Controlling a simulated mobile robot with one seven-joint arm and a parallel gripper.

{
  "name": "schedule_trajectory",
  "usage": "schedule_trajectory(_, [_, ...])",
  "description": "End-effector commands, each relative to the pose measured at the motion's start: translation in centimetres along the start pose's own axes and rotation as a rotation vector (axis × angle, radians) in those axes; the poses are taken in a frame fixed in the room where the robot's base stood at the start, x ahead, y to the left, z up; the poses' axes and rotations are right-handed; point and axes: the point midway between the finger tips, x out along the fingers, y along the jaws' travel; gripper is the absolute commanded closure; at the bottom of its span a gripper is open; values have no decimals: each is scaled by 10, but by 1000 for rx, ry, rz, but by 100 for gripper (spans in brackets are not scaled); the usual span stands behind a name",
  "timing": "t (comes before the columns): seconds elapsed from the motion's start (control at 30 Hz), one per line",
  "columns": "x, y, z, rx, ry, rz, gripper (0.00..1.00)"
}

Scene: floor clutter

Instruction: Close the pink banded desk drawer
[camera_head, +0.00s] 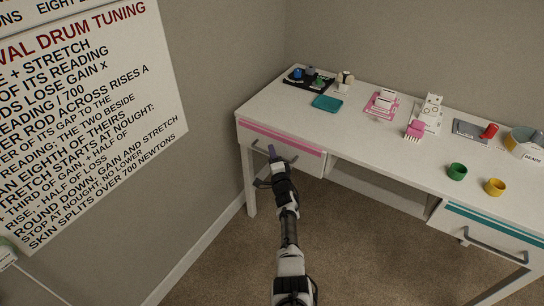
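The pink banded drawer (310,162) is at the left end of the white desk, with a pink stripe (280,137) along the top of its front. Its front sits close under the desktop; I cannot tell how far out it stands. Its grey bar handle (293,158) is partly hidden behind my gripper. My gripper (266,168) is in front of this drawer, at the handle. Its two fingers look spread apart, one up near the handle and one lower left. I see nothing held between them. Whether a finger touches the handle or front is unclear.
A teal banded drawer (490,240) is at the desk's right end. Carpet (370,250) in front is clear.

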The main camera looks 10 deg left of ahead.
Motion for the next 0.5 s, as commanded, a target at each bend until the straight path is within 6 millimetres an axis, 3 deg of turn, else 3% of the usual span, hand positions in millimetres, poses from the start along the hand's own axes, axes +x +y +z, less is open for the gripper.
schedule_trajectory(0.27, [-2, 0, 0, -1, -1, 0, 68])
schedule_trajectory(0.5, [-29, -1, 0, -1, 0, 2, 68])
